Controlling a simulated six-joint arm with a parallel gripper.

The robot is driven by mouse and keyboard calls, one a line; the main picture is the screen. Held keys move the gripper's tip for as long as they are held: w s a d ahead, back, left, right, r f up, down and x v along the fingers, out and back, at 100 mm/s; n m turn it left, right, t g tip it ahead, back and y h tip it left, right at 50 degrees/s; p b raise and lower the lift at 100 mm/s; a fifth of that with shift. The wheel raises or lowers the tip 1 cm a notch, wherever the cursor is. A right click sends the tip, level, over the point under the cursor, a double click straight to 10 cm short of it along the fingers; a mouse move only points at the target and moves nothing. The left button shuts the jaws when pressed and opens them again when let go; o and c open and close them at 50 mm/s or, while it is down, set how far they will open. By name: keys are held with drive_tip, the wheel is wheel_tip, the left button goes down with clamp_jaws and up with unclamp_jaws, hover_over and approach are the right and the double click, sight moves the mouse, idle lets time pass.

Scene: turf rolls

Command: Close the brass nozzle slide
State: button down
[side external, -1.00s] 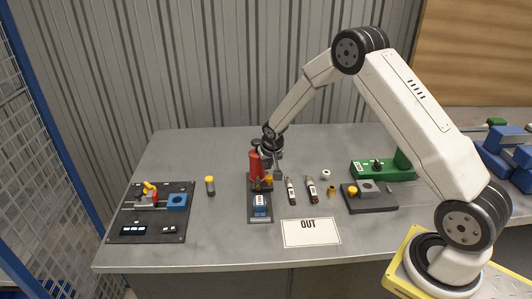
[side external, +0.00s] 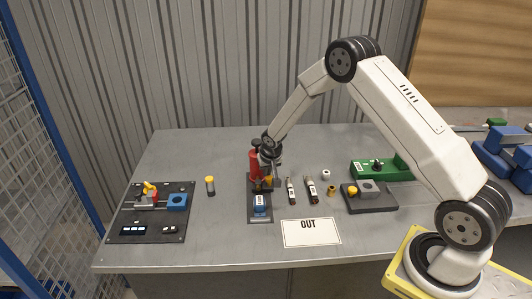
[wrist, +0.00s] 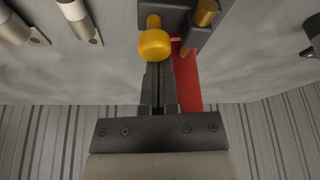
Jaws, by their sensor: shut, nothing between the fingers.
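A red cylinder (side external: 256,164) stands upright on a dark base plate (side external: 252,219) near the middle of the bench. A yellow knob (side external: 268,181) is at its foot; in the wrist view the knob (wrist: 154,44) sits on a short stem over a dark block. A brass-coloured cylinder (wrist: 206,12) is beside it on that block and may be the nozzle. How far the slide is open cannot be told. My gripper (side external: 270,167) is shut and empty, pointing down beside the red cylinder. Its fingers (wrist: 157,75) appear close to the knob; contact is unclear.
An "OUT" card (side external: 311,233) lies in front. A dark panel (side external: 150,238) is at left; a green fixture (side external: 385,172) is at right.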

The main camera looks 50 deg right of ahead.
sight(267, 180)
drive_tip(key=shift+s+a, duration=1.1)
drive_tip(key=v, duration=1)
drive_tip(key=shift+a, duration=0.1)
drive_tip(key=s+a+r+n, duration=0.1)
drive_tip(key=s+a+n, duration=0.1)
drive_tip(key=s, duration=0.4)
drive_tip(key=s+a+r+n+y, duration=0.1)
drive_tip(key=s+a+r+n, duration=0.1)
drive_tip(key=s+a, duration=0.2)
drive_tip(key=s+a+r+n, duration=0.1)
drive_tip(key=s+a+n, duration=0.1)
drive_tip(key=s, duration=0.8)
drive_tip(key=shift+a+r+g+y, duration=0.3)
drive_tip(key=shift+a+r+y, duration=0.1)
drive_tip(key=shift+a, duration=0.3)
